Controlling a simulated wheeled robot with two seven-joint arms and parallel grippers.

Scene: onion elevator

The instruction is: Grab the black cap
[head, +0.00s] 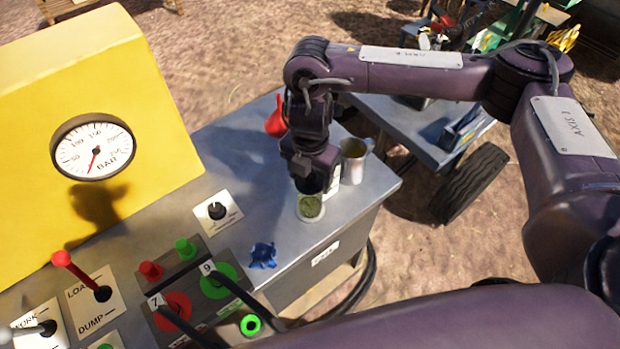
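My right gripper (312,180) points down over the far right part of the grey metal console top (365,195). It is just above, or at the rim of, a small clear jar (311,208) with green contents. I cannot make out the fingers or whether they touch the jar. I cannot clearly pick out a black cap; the dark area at the fingertips could hide one. My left gripper is not in view.
A metal mug (354,160) stands right of the gripper. A red object (276,120) is behind it. A yellow gauge housing (90,110) rises at left.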

